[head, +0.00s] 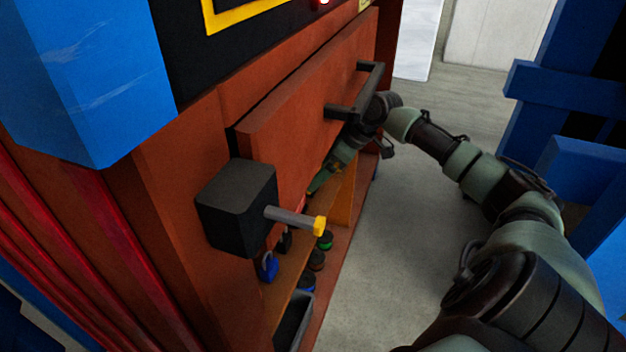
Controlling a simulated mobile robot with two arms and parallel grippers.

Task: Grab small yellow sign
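I cannot clearly make out a small yellow sign. A small pale yellow label (366,4) is cut off by the top edge, and its face cannot be read. My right arm comes in from the lower right and bends at the dark handle of the orange-red panel (290,105). Its far part reaches down and left under the panel, into the open shelf space. My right gripper's fingers cannot be made out there, and what they touch is hidden. My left gripper is not in view.
A black box (236,208) with a yellow-tipped lever (319,226) sticks out from the cabinet front. Small coloured round items (317,260) and a grey bin (293,322) are on the lower shelves. Blue structures (575,85) stand at right. The grey floor (375,260) is clear.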

